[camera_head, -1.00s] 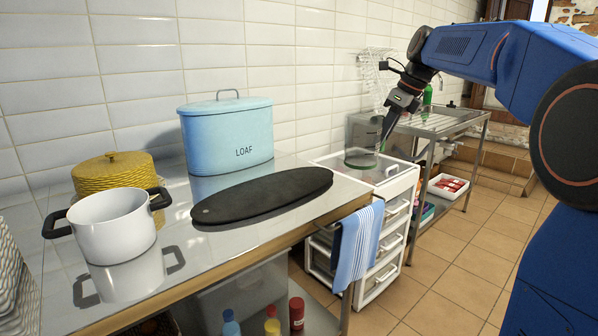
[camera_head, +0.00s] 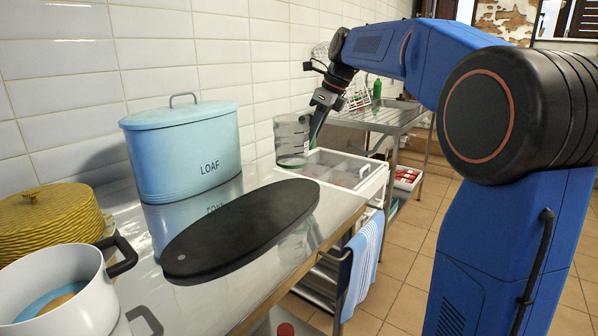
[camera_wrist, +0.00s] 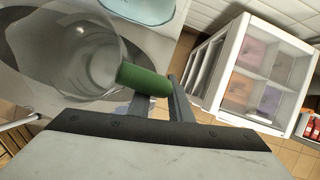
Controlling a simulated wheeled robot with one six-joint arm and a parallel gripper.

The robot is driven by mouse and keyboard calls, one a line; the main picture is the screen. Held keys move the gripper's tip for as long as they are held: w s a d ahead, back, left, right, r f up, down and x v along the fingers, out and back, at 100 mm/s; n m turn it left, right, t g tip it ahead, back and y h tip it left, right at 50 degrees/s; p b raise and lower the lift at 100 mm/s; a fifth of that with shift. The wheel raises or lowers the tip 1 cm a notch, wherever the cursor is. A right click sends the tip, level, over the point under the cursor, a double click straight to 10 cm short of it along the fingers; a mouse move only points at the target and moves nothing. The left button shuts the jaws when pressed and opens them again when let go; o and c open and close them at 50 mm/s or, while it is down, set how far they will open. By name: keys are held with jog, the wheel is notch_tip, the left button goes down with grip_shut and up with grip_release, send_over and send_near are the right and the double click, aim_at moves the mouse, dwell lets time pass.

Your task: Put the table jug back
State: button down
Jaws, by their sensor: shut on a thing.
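The table jug (camera_head: 291,140) is clear glass with a green handle. My gripper (camera_head: 314,138) is shut on the green handle (camera_wrist: 143,80) and holds the jug near the far right end of the steel counter (camera_head: 270,258), by the white drawer unit. In the wrist view the jug (camera_wrist: 70,45) is at upper left, with its mouth towards the camera. My fingers (camera_wrist: 165,100) close on the handle. The jug appears raised above the counter, though its base is not clear in the head view.
A black oval board (camera_head: 240,228), blue LOAF bin (camera_head: 180,150), yellow lidded basket (camera_head: 45,228) and white pot (camera_head: 75,300) stand on the counter. The white drawer unit (camera_head: 375,190) has a divided open top. A striped towel (camera_head: 362,265) hangs at the counter's end. A steel rack (camera_head: 385,115) stands beyond.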

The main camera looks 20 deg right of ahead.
jog(key=shift+f, duration=3.75)
jog(key=c, duration=1.6)
grip_release()
jog(key=shift+f, duration=0.1)
jog(key=v, duration=1.2)
